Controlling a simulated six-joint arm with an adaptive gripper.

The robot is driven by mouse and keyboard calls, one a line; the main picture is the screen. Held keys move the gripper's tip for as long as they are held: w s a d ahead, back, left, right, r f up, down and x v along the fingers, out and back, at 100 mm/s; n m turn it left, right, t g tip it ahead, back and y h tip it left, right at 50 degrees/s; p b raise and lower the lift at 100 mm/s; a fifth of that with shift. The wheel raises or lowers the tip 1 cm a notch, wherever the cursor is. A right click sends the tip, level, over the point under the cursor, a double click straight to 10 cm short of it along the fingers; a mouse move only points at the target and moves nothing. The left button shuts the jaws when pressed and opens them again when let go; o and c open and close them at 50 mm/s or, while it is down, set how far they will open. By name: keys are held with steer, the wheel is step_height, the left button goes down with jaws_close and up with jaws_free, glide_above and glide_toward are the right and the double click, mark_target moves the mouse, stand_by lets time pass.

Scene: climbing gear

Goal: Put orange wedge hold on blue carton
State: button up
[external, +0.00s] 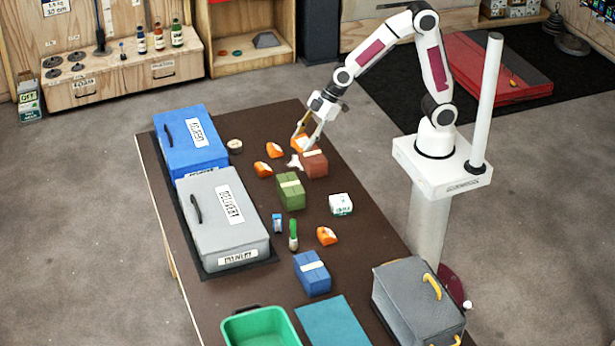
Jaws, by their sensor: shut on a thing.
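My gripper (305,139) points down at the far side of the table, shut on an orange wedge hold (299,144). The fingers partly hide this hold. It is just behind a red-brown carton (314,164), and I cannot tell whether it is raised off the table. The blue carton (312,274) sits closer to the camera, with a pale tape strip across its top. Its top is bare, and my gripper is well away from it. Other orange holds lie on the table: two left of my gripper (275,150) (262,169) and one behind the blue carton (326,236).
A green carton (291,191), a white box (341,204) and small bottles (293,235) stand mid-table. A large blue case (181,145) and grey case (216,225) line the left. A green bin (262,313), teal mat (333,322) and dark grey box (400,305) are in front.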

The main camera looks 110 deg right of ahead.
steer(key=shift+s+d, duration=0.45)
steer(key=shift+s, duration=0.1)
steer(key=shift+a, duration=0.15)
